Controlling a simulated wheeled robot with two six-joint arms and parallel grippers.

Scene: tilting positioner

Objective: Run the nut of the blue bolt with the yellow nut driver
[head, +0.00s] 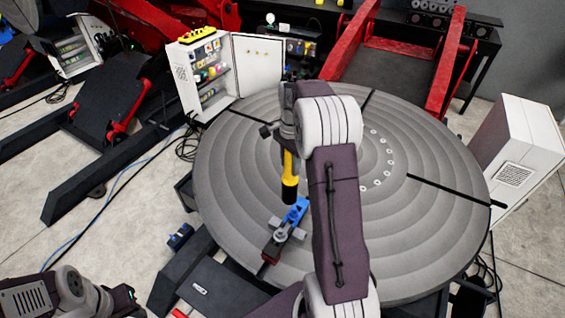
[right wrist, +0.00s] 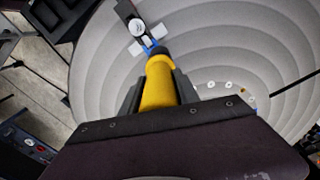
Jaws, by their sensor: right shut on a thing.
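The yellow nut driver (head: 290,167) hangs in my right gripper (head: 289,146), its dark socket end pointing down. The right wrist view shows the yellow driver (right wrist: 158,82) between the two dark fingers of my right gripper (right wrist: 158,92), which is shut on it. The blue bolt piece (head: 295,212) is on a clamp on the round table, just below and slightly right of the socket. In the right wrist view, blue (right wrist: 149,43) shows just beyond the driver's tip. I cannot tell whether socket and nut touch; the nut is not clear. My left gripper is out of view.
The large grey round table (head: 230,150) has dark slots. The grey clamp (head: 282,232) with a dark red block (head: 272,248) sits near its front edge. An open white cabinet (head: 257,68) stands behind, and a white box (head: 520,140) stands at right. The table's left surface is clear.

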